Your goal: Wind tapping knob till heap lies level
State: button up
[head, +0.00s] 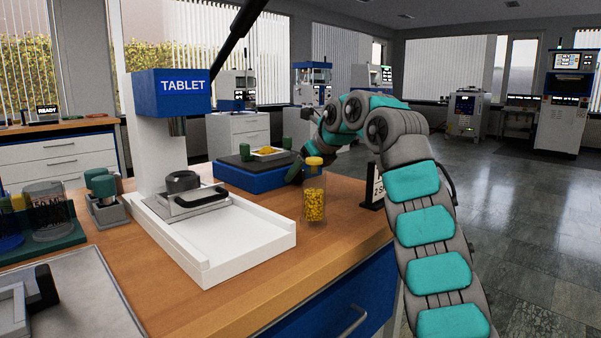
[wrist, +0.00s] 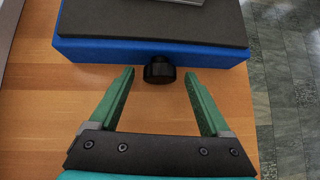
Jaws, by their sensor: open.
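The tapping knob (wrist: 160,70) is a small black round knob on the front side of a blue tapping base (wrist: 90,50) with a dark top plate. In the wrist view it lies between the tips of my open gripper (wrist: 160,75), with a gap on each side. The base also shows in the head view (head: 238,179), and the knob is not visible there. The yellow heap (head: 266,150) lies in a pale shallow tray on the plate and looks slightly mounded, though it is small. In the head view my gripper (head: 296,172) is partly hidden by a jar.
The yellow-capped jar of yellow granules (head: 315,205) stands close to my arm. The blue and white tablet press (head: 182,95) with its white tray (head: 235,240) is to the left. A small sign (head: 376,185) stands by the wooden bench's right edge. Bare wood surrounds the jar.

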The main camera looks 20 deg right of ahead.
jog(key=shift+w+a+f, duration=0.1)
jog(key=shift+w+f, duration=0.3)
grip_shut()
dwell(0.5)
